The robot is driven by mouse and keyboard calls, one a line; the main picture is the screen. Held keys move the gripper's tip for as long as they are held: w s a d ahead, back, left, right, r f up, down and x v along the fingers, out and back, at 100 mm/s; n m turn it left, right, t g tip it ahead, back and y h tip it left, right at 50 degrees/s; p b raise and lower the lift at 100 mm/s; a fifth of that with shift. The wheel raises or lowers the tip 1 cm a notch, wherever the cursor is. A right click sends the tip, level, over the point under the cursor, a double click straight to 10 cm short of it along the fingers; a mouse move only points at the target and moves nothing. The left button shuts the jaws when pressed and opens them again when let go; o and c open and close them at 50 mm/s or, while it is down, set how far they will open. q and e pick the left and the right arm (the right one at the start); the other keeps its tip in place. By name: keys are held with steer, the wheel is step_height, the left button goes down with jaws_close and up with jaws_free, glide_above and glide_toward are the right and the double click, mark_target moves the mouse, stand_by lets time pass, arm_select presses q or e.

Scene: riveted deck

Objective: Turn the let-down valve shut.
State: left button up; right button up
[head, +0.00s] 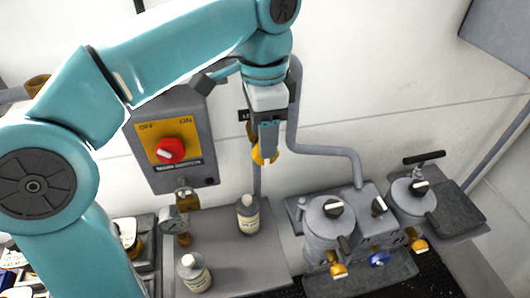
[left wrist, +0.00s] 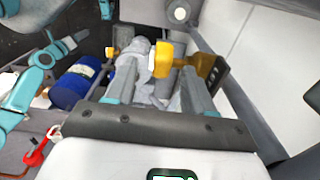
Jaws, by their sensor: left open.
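The let-down valve has a yellow handle (head: 258,157) on the vertical wall pipe, beside a partly covered black label (head: 243,115). My left gripper (head: 267,152) points down in front of the valve and hides part of it. In the left wrist view, the yellow handle (left wrist: 203,66) shows at the fingertips, mostly by the right-hand finger. My left gripper (left wrist: 155,80) is open there, its two fingers apart. I cannot tell whether a finger touches the handle. My right gripper is not seen.
A grey switch box (head: 200,178) with a red knob (head: 170,150) hangs left of the valve. Bottles (head: 248,215) (head: 194,274) stand on the grey bench below. A grey machine with pots (head: 330,222) and taps stands to the right.

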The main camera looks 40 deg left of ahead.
mark_target(265, 164)
arm_select(q)
steer(key=f, duration=0.1)
steer(key=w, duration=0.1)
steer(key=f, duration=0.1)
steer(key=shift+w+a+f, duration=0.15)
steer(key=shift+a+f, duration=0.1)
steer(key=shift+f, duration=0.1)
steer(key=shift+s+d+f, duration=0.5)
steer(key=shift+s+f, duration=0.05)
steer(key=shift+s, duration=0.55)
steer(key=shift+w+a+f, duration=0.2)
steer(key=shift+w+f, duration=0.05)
steer(key=shift+w, duration=0.15)
steer(key=shift+w+a+f, duration=0.2)
steer(key=shift+w, duration=0.2)
steer(key=shift+w+d, duration=0.1)
steer(key=shift+w, duration=0.05)
steer(key=shift+s+d+r, duration=0.15)
steer(key=shift+s+d, duration=0.05)
steer(key=shift+s, duration=0.1)
steer(key=c, duration=0.3)
steer(key=shift+s, duration=0.2)
steer(key=c, duration=0.6)
steer(key=shift+w, duration=0.1)
steer(key=shift+c, duration=0.3)
steer(key=shift+a, duration=0.1)
